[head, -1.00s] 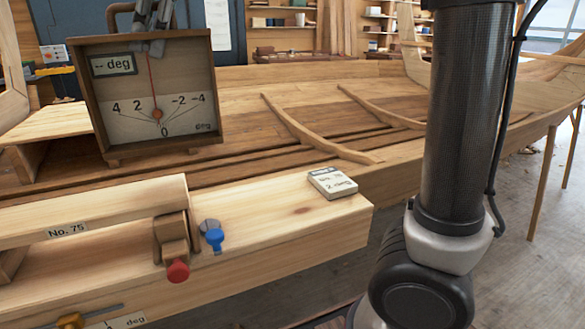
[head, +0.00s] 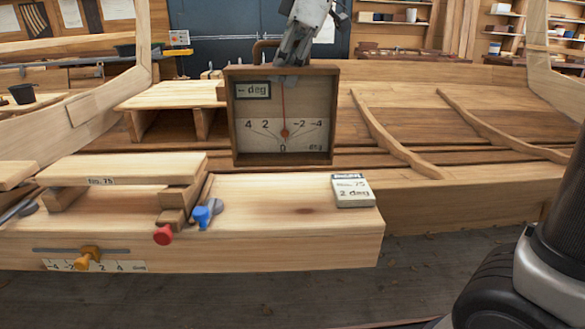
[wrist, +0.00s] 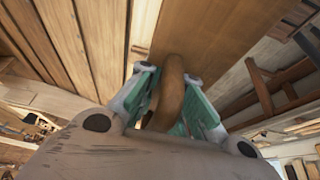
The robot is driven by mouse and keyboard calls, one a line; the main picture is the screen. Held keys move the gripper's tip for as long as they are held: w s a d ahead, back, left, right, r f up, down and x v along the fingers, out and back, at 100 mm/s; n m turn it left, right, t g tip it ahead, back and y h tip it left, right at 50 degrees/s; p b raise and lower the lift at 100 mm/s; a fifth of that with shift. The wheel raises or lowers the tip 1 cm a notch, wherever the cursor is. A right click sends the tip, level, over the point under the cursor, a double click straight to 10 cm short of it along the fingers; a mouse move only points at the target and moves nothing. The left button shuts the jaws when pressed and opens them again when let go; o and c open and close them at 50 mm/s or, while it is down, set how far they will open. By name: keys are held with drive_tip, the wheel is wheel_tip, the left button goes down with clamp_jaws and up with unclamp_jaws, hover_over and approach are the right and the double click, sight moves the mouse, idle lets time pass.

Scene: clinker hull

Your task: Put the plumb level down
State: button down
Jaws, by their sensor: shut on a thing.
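The plumb level (head: 258,148) is a square wooden box with a pale dial, a red needle and a small display reading "-- deg". It hangs about upright behind the back edge of the plank bench (head: 280,220), and I cannot tell whether its base touches anything. My gripper (head: 285,76) comes from above and is shut at the level's top. In the wrist view the green pads of my gripper (wrist: 174,100) sit on both sides of a rounded brown wooden handle (wrist: 171,85). The dial's face is hidden in the wrist view.
A white "2 deg" block (head: 353,191) lies on the bench's right part, with bare wood to its left. A blue knob (head: 203,216), a red knob (head: 163,235) and a raised "No. 75" plank (head: 125,168) occupy the left. The hull's ribs (head: 385,135) lie behind.

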hover_over(286, 152)
drive_tip(key=f, duration=0.8)
drive_tip(key=shift+w+f, duration=0.2)
drive_tip(key=shift+f, duration=0.2)
drive_tip(key=c, duration=1.6)
unclamp_jaws()
drive_tip(key=shift+f, duration=0.15)
drive_tip(key=shift+o, duration=0.2)
drive_tip(key=v, duration=1.2)
drive_tip(key=shift+r, duration=0.25)
drive_tip(key=s+d+f+m+t+h, duration=0.1)
drive_tip(key=s+d+f+m, duration=0.4)
drive_tip(key=d, duration=0.4)
drive_tip(key=s+d+f+m+t+h, duration=0.1)
drive_tip(key=s+d+f+m+h, duration=0.1)
drive_tip(key=s+d+f+m, duration=0.4)
drive_tip(key=s+d+f+m+t+h, duration=0.1)
drive_tip(key=s+d+f+m, duration=0.4)
drive_tip(key=d, duration=0.8)
drive_tip(key=shift+f+m+t+h, duration=0.3)
drive_tip(key=shift+m+t, duration=0.3)
drive_tip(key=shift+m, duration=0.2)
